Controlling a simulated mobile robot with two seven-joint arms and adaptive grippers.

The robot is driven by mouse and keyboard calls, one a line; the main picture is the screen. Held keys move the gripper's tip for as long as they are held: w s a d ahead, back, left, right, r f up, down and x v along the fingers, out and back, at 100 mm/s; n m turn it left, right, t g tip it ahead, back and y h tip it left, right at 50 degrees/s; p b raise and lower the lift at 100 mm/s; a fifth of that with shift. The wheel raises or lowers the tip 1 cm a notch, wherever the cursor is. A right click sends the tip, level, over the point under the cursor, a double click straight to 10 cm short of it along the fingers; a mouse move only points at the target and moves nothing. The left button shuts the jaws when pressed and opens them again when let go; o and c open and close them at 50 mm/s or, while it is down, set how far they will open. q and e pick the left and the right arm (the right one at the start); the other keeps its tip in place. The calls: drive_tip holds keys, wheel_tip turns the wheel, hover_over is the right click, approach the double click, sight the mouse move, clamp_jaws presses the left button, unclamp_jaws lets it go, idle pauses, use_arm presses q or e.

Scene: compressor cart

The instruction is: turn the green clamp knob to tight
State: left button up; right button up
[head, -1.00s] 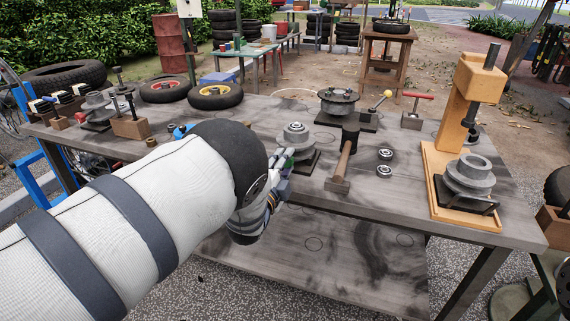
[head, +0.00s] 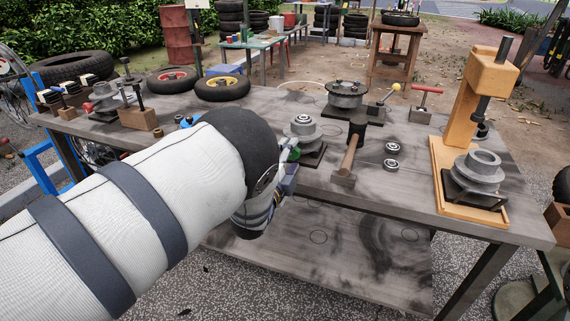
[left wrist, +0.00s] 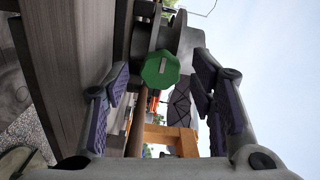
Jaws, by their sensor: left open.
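The green clamp knob (left wrist: 160,69) is lobed and fills the middle of the left wrist view. It sits on the side of a dark fixture. My left gripper (left wrist: 161,82) is open, its purple-padded fingers on either side of the knob in that view. I cannot tell whether they touch it; gaps show on both sides. In the head view my left gripper (head: 287,177) is at the bench's front edge, just in front of a grey stepped pulley fixture (head: 303,134). The knob is mostly hidden there by my gripper and arm. My right gripper is not in view.
An orange press (head: 461,130) stands at the right. A hub (head: 345,95) on a stand is behind. The front of the bench is mostly clear.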

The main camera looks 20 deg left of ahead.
use_arm(q)
drive_tip(key=s, duration=1.1)
drive_tip(key=shift+s+a, duration=0.15)
drive_tip(key=shift+a, duration=0.05)
